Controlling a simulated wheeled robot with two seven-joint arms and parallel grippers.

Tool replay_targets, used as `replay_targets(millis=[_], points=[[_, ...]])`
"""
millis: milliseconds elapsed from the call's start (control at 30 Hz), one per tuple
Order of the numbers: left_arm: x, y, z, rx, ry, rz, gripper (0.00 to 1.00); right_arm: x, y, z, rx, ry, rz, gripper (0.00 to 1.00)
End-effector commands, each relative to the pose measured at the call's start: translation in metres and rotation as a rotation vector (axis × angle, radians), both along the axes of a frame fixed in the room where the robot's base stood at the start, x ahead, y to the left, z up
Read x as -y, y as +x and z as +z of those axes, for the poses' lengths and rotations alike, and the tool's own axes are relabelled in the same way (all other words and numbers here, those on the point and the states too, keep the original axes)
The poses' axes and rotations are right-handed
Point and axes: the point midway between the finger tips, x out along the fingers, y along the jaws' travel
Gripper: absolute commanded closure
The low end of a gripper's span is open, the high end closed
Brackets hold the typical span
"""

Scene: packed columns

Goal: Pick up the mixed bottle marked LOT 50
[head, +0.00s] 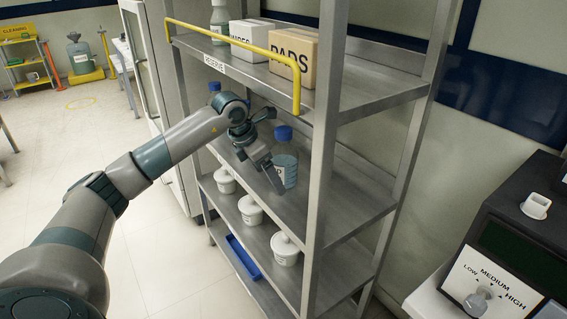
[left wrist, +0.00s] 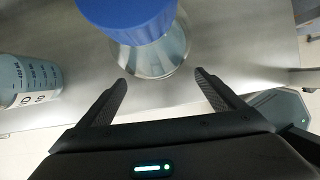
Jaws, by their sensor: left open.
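A clear bottle with a blue cap (head: 285,165) stands upright on the middle shelf. Another blue cap (head: 214,87) shows further left, its bottle mostly hidden by my arm. My left gripper (head: 270,168) is at that shelf, beside the nearer bottle. In the left wrist view my left gripper (left wrist: 161,76) is open and empty. A blue-capped clear bottle (left wrist: 152,58) stands just ahead of the fingertips, roughly between them. A second bottle (left wrist: 28,78) with a scale and a partly cut-off label is at left. No lot number reads clearly.
The metal rack's front post (head: 322,140) stands right of the gripper. The upper shelf (head: 365,92) with a yellow rail (head: 235,45) and boxes (head: 292,57) is above. White tubs (head: 250,210) and a blue tray (head: 243,257) are lower. A dial machine (head: 490,285) is at right.

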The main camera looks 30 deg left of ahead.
Motion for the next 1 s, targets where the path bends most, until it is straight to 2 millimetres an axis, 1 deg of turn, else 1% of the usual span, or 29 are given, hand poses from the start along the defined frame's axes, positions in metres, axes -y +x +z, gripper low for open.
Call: replay_targets(millis=[33, 133, 300, 400, 500, 900, 933, 967, 1000], points=[[0.004, 0.006, 0.002, 0.0, -0.003, -0.002, 0.12, 0.0, 0.0, 0.002, 0.006, 0.001, 0.0, 1.0], [0.01, 0.018, 0.002, 0.0, -0.003, -0.002, 0.12, -0.004, 0.003, -0.003, 0.021, 0.006, 0.003, 1.0], [0.018, 0.036, 0.001, -0.002, -0.001, -0.001, 0.12, -0.009, 0.008, -0.001, 0.058, 0.016, 0.007, 1.0], [0.018, 0.037, -0.008, -0.001, 0.0, -0.001, 0.12, -0.012, 0.011, 0.0, 0.077, 0.021, 0.009, 1.0], [0.018, 0.038, -0.011, -0.001, 0.001, -0.001, 0.12, -0.013, 0.012, 0.0, 0.086, 0.023, 0.01, 1.0], [0.018, 0.038, -0.011, 0.0, 0.0, -0.001, 0.12, -0.012, 0.012, 0.0, 0.085, 0.022, 0.01, 1.0], [0.018, 0.038, -0.011, 0.0, 0.0, -0.001, 0.14, -0.012, 0.012, 0.0, 0.085, 0.022, 0.01, 1.0], [0.018, 0.038, -0.011, 0.0, 0.0, -0.001, 0.21, -0.012, 0.012, 0.0, 0.085, 0.022, 0.01, 1.0], [0.018, 0.038, -0.011, 0.0, 0.0, -0.001, 0.31, -0.012, 0.012, 0.0, 0.085, 0.022, 0.01, 1.0]])
